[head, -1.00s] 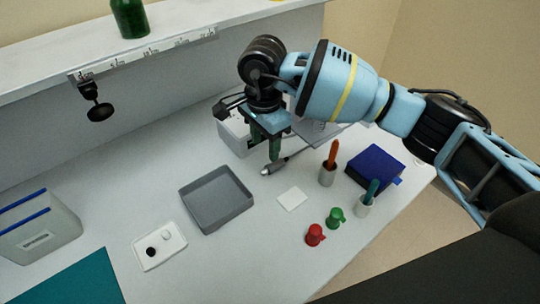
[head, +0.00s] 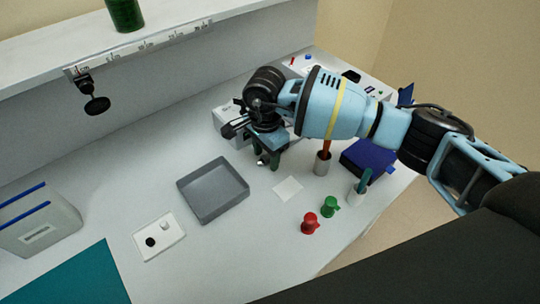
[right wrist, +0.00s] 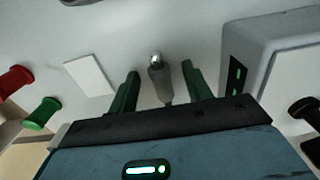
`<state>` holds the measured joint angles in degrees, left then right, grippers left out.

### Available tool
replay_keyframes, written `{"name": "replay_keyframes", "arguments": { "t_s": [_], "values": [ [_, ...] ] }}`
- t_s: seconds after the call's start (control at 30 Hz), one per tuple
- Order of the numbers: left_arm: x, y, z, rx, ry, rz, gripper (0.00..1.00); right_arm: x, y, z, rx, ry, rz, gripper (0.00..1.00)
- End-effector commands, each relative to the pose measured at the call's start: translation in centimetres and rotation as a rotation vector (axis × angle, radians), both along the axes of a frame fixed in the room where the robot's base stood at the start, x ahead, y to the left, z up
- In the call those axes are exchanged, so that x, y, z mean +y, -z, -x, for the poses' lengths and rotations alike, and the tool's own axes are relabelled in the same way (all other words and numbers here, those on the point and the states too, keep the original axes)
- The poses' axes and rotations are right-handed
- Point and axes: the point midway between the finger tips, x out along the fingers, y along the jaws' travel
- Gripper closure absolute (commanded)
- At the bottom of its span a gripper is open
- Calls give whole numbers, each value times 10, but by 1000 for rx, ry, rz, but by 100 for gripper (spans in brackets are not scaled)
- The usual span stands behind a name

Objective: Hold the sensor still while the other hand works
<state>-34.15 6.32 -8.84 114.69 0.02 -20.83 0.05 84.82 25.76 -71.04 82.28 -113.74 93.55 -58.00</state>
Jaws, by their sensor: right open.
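The sensor, a grey probe with a shiny metal ball tip, lies on the white bench. It shows between the fingers in the right wrist view (right wrist: 159,84). In the head view only its tip (head: 262,161) shows, as my right gripper covers the rest. My right gripper (head: 266,158) points down at the bench. Its green fingers stand apart, one on each side of the sensor, with a gap on both sides in the right wrist view. My left gripper is in neither view.
A grey tray (head: 212,218) stands left of the gripper, a white card (head: 288,189) in front. A grey-white box (head: 226,124) is close behind. A cup with an orange-handled tool (head: 322,166), a blue box (head: 366,157), and red (head: 311,223) and green (head: 330,206) pieces are to the right.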

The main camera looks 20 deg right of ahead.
Motion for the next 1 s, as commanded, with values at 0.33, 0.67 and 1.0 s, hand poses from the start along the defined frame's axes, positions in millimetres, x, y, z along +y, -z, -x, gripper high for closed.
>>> {"name": "replay_keyframes", "arguments": {
  "t_s": [0.33,0.67,1.0],
  "values": [
    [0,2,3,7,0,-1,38,0,1,0,0,0,0,66],
    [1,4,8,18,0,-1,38,0,1,0,0,0,0,99],
    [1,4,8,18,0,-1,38,0,-18,-1,-2,1,-2,99]
  ]
}}
